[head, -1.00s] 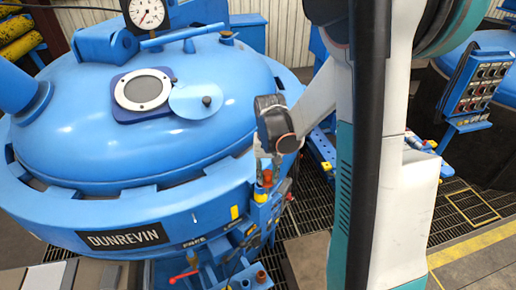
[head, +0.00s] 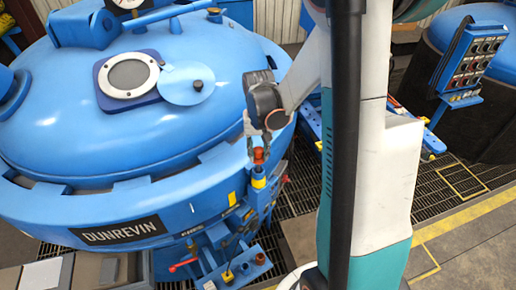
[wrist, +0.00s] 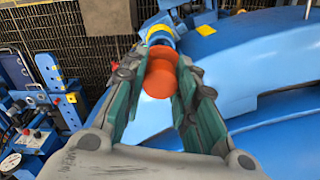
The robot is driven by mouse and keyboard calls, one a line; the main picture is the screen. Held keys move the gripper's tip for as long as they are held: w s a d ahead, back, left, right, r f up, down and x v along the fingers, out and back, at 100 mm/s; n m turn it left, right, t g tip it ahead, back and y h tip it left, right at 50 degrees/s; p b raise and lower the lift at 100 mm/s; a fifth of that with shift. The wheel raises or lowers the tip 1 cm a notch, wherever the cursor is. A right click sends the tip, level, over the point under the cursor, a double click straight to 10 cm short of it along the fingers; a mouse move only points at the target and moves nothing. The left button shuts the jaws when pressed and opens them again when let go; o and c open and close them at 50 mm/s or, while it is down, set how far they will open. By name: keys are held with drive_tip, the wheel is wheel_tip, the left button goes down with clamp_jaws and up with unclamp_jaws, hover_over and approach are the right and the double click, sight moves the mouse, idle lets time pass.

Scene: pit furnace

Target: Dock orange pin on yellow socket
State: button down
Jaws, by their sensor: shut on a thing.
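The orange pin (head: 259,154) is held between the fingers of my gripper (head: 254,140), at the front right rim of the blue furnace. In the wrist view my gripper (wrist: 157,85) is shut around the pin (wrist: 159,76), its rounded orange body showing between the two green-sided fingers. The yellow socket (head: 258,183), a yellow band on a blue fitting, is just below the pin in the head view. The yellow socket (wrist: 160,33) shows beyond the pin in the wrist view, almost in line with it. The pin's lower end is hidden; I cannot tell whether it touches the socket.
The furnace lid (head: 110,110) curves up close behind my gripper. Below the rim are blue brackets with a red handle (head: 184,265) and an orange-red knob (head: 260,258). A control panel (head: 466,60) stands at the right. Floor grating (head: 310,205) lies right of the furnace.

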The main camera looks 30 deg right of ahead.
sight(258, 159)
drive_tip(key=shift+f+b, duration=1.2)
drive_tip(key=shift+f, duration=1)
drive_tip(key=shift+b, duration=0.4)
drive_tip(key=shift+f+b, duration=0.55)
drive_tip(key=c, duration=1.6)
unclamp_jaws()
drive_tip(key=shift+o, duration=0.2)
drive_tip(key=shift+r+p, duration=3.45)
drive_tip(key=shift+r, duration=2.05)
drive_tip(key=shift+a, duration=0.1)
